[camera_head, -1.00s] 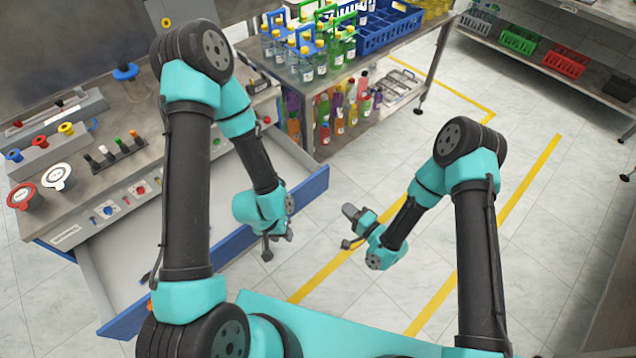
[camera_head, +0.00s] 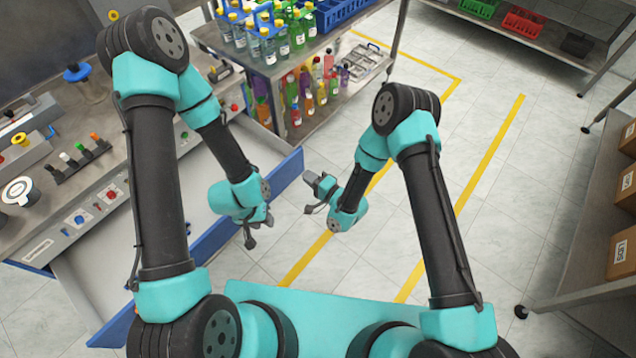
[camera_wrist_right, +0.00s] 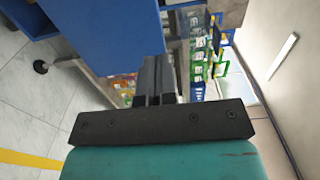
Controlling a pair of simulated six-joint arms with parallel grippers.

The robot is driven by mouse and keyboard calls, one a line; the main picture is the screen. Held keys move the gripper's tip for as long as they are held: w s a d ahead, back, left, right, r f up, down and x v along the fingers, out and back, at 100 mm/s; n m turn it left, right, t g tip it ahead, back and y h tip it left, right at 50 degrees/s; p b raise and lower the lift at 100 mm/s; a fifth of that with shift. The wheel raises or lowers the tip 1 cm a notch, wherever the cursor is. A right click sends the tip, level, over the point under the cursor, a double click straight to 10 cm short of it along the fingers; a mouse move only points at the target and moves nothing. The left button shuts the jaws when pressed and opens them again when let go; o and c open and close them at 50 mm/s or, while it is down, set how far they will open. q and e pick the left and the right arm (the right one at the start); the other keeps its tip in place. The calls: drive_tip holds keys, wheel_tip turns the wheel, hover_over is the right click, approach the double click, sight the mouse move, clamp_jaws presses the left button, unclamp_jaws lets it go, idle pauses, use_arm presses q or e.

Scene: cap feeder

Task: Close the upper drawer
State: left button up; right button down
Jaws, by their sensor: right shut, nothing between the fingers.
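The open drawer (camera_head: 288,172) has a long blue front and a pale inside, and sticks out from the workbench at the left. My left arm reaches across it and hides part of it. My left gripper (camera_head: 266,218) is small here, at the outer side of the blue front; I cannot tell whether its fingers are open or touch the front. My right gripper (camera_head: 316,184) is over the floor, just beyond the drawer's right end. In the right wrist view its fingers (camera_wrist_right: 156,80) are together and empty, close to a blue panel (camera_wrist_right: 110,30), seemingly the drawer front.
The workbench (camera_head: 40,235) carries knobs, caps and buttons. A metal rack (camera_head: 275,70) with bottles and a blue crate stands behind the drawer. The tiled floor (camera_head: 480,240) at the right is open, with yellow lines. Shelves with cardboard boxes (camera_head: 622,250) stand at the far right.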

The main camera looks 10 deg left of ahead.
sight(287, 162)
drive_tip(key=x, duration=0.7)
drive_tip(key=shift+w+a, duration=0.1)
drive_tip(key=shift+a, duration=0.05)
drive_tip(key=shift+a, duration=0.1)
